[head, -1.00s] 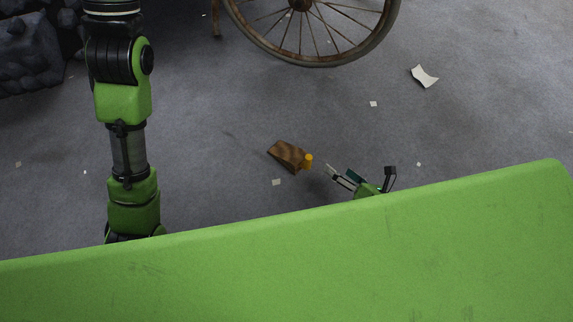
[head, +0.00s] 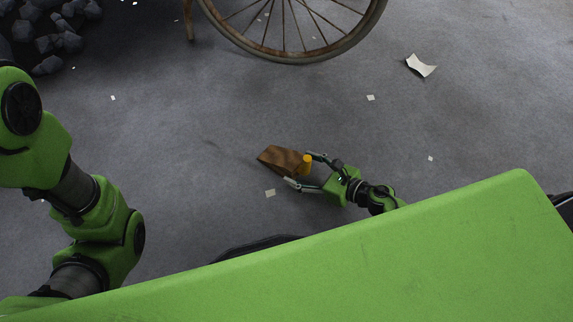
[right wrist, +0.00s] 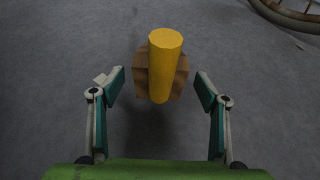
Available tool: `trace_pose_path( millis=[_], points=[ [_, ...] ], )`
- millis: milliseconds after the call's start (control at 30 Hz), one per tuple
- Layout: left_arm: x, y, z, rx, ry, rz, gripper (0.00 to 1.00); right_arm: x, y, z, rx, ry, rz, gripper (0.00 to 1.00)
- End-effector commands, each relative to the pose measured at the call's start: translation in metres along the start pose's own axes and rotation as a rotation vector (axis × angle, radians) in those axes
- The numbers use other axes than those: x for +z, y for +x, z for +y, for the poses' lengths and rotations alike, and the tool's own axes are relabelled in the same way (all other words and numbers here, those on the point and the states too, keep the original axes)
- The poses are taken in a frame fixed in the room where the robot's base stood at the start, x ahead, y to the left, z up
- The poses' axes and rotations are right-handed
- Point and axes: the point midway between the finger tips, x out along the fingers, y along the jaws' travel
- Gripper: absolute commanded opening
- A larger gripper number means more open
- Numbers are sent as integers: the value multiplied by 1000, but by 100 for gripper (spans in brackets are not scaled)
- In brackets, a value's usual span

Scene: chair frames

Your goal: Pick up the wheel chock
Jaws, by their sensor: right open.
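The wheel chock (head: 279,158) is a brown wooden wedge with a yellow cylindrical handle (head: 306,164) on its right end. It lies on the grey floor in the middle of the head view. My right gripper (head: 300,170) is open, with its fingers to either side of the handle. In the right wrist view the yellow handle (right wrist: 160,70) stands out toward the camera, between and a little beyond the open fingertips (right wrist: 160,82). The brown block (right wrist: 180,75) shows behind it, with clear gaps to both fingers. My left gripper is not in view.
A rusty spoked wheel (head: 300,58) stands at the top of the head view. Dark rocks (head: 55,35) lie at the top left. A pale paper sheet (head: 421,66) and small scraps lie on the floor. The floor around the chock is mostly clear.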

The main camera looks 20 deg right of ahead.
Motion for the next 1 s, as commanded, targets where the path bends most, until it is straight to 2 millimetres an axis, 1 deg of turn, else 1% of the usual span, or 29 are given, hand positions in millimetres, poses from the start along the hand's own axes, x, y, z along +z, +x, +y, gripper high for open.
trace_pose_path(
  millis=[33, 167, 233, 400, 500, 600, 800, 833, 867, 900, 967, 1000],
  points=[
    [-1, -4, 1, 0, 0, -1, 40, -1, 7, 0, 0, -1, -1, 68],
    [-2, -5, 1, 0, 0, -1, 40, -1, 14, 0, 0, 0, 0, 68],
    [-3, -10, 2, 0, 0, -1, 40, -2, 20, 0, 0, 0, 0, 68],
    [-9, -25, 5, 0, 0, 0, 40, -5, 47, 0, 0, -2, -2, 68],
    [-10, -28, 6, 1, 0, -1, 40, -3, 59, 1, 0, 1, -2, 68],
    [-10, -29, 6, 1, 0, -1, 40, -2, 64, 0, -1, 1, -1, 68],
    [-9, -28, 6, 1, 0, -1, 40, -1, 64, 0, 0, 2, 0, 68],
    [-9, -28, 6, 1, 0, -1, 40, -1, 64, 0, 0, 2, 0, 65],
    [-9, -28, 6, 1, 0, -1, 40, -1, 64, 0, 0, 1, 0, 58],
    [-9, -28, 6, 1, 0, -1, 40, -1, 64, 0, 0, 1, 0, 47],
    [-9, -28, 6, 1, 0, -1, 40, -1, 64, 1, 0, 1, 0, 32],
    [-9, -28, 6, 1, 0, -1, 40, -1, 64, 0, 0, 1, 0, 21]
  ],
)
